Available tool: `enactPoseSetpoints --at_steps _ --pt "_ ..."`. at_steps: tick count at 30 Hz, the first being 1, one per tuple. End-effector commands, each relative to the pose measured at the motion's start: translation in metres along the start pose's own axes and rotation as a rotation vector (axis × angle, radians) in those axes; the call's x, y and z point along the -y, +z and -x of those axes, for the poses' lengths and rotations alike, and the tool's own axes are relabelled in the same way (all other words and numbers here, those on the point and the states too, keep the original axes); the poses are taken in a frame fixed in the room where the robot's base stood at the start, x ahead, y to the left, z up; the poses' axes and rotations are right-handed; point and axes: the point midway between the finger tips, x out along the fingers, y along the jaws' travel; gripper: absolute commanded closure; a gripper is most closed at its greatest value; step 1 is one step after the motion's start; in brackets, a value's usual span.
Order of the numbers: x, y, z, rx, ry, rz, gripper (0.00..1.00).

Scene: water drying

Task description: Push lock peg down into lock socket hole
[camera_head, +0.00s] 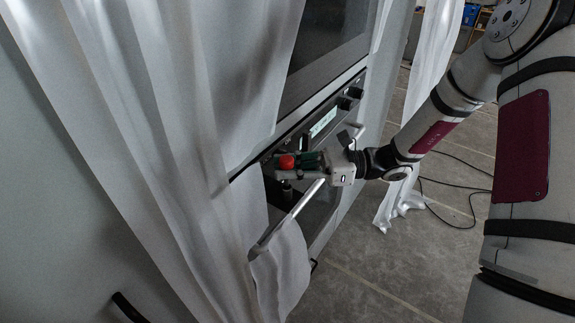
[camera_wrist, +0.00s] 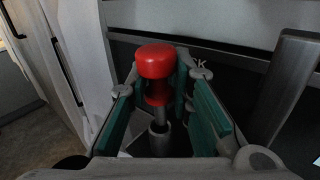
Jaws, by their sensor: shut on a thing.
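The lock peg (camera_head: 287,161) has a round red head and shows at the front of my gripper (camera_head: 300,166) in the head view. In the wrist view the red peg (camera_wrist: 156,62) stands upright between the green pads of my gripper (camera_wrist: 163,84), which is shut on it. Its thin grey shaft points down to a grey round lock socket (camera_wrist: 159,138) below. The shaft's lower end lies at the socket's mouth, but how deep it sits I cannot tell. In the head view a short metal cylinder, likely the socket (camera_head: 287,190), is under the peg.
An oven-like appliance with a control panel (camera_head: 322,122) and knobs stands behind the gripper. A pale bar handle (camera_head: 290,213) runs just below it, with white cloth (camera_head: 281,270) over its end. White curtains (camera_head: 170,120) hang close on the left. A cable (camera_head: 455,185) lies on the floor.

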Motion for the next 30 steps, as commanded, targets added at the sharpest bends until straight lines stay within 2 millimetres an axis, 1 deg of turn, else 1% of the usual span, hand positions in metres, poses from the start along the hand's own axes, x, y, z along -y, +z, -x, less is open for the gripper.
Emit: enactPoseSetpoints --at_steps 9,10,11,12,13,23,26,29,30 --pt "0.000 -0.008 0.000 0.000 0.000 -0.001 1.00" --pt "0.000 -0.007 0.000 0.000 0.000 0.000 0.75" --pt "0.000 -0.007 0.000 0.000 0.000 0.000 0.69" --pt "0.000 -0.007 0.000 0.000 0.000 0.000 0.59" --pt "0.000 -0.007 0.000 0.000 0.000 -0.001 0.56" --pt "0.002 -0.008 0.003 -0.003 -0.004 0.000 0.56" --pt "0.003 -0.009 0.012 -0.004 -0.006 0.000 0.56" --pt "0.003 -0.009 0.028 -0.005 -0.010 0.000 0.56" --pt "0.002 -0.009 0.037 -0.006 -0.011 0.000 0.56"
